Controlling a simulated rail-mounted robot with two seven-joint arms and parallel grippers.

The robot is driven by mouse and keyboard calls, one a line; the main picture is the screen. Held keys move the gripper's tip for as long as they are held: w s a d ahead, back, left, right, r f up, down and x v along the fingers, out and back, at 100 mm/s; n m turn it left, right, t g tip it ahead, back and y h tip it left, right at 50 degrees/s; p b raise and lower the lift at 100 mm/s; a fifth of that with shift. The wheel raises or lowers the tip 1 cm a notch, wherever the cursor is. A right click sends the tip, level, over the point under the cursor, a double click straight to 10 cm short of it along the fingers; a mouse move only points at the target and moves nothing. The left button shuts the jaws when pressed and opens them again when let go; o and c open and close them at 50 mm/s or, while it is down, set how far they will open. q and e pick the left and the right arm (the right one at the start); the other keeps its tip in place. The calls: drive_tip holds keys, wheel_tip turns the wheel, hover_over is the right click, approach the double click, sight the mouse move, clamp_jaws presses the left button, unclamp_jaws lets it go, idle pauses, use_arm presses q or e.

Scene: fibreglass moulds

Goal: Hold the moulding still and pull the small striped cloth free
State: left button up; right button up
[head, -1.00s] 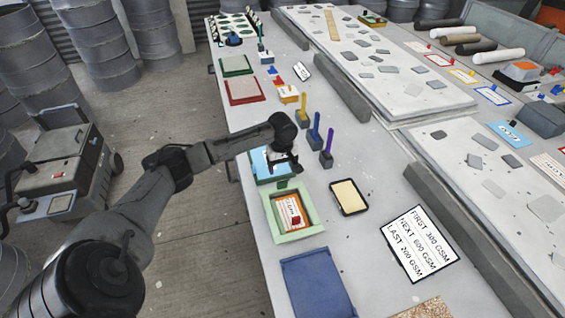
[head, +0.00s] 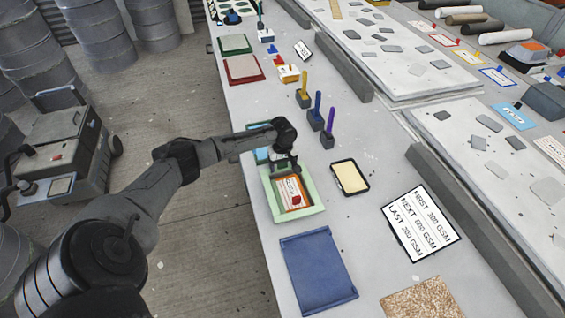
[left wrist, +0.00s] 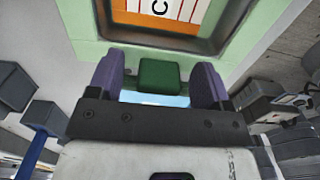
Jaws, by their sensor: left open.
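The pale green moulding (head: 311,199) is a square frame on the bench in the head view. A small striped cloth (head: 286,190), orange and white with red lines, lies in its recess and has a red tab (head: 296,199). Both also show in the left wrist view, the moulding (left wrist: 250,25) and the cloth's near edge (left wrist: 150,20). My left gripper (head: 287,167) is at the moulding's far edge. In the left wrist view its open purple-grey fingers (left wrist: 158,80) stand on either side of a dark green block (left wrist: 159,74) at that edge. I cannot tell whether they touch it.
A blue tray (head: 318,272) lies nearer me, and a black-rimmed pad (head: 350,177) and a written sign (head: 421,224) lie to the right. Blue (head: 315,112) and purple (head: 328,130) upright handles stand beyond. Bare bench shows between the moulding and sign.

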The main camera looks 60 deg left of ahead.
use_arm(q)
drive_tip(key=shift+c, duration=0.2)
drive_tip(key=c, duration=1.1)
idle(0.4)
